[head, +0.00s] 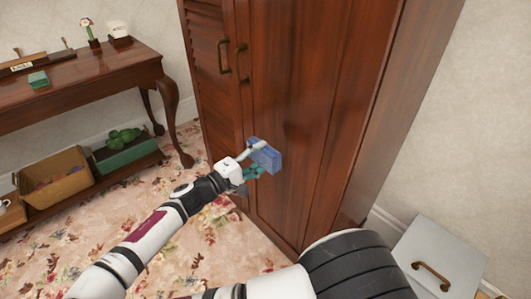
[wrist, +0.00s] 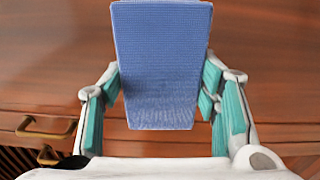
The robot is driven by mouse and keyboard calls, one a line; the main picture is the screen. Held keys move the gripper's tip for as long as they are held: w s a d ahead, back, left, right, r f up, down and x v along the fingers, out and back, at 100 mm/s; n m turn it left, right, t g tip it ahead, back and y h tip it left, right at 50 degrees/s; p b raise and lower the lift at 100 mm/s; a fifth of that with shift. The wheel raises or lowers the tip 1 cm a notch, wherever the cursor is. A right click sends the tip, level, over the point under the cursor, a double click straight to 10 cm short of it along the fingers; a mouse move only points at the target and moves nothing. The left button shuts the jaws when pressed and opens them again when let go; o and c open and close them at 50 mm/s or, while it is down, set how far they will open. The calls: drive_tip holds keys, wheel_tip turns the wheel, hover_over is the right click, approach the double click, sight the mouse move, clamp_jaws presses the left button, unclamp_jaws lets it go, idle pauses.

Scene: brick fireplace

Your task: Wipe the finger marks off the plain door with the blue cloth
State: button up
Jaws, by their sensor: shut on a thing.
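The blue cloth (head: 266,156) is a folded, block-like pad held at the front of my gripper (head: 250,167). In the wrist view the cloth (wrist: 162,65) stands between the teal-padded fingers of my gripper (wrist: 161,90), which are shut on its sides. The plain door (head: 300,80) is the smooth reddish-brown wardrobe door right of the louvered one. The cloth is at the lower part of this door, close to its surface; I cannot tell whether it touches. The plain door (wrist: 265,60) fills the wrist view's background. I cannot make out any finger marks; the cloth hides part of the door.
The louvered door (head: 208,50) is at the left, with brass handles (head: 241,62) between the doors. A wooden side table (head: 95,70) with small items stands left. A basket (head: 55,175) and green box (head: 125,155) sit on its lower shelf. A white cabinet (head: 440,255) is lower right.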

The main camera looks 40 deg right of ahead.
drive_tip(key=shift+a, duration=0.25)
drive_tip(key=shift+a, duration=1.45)
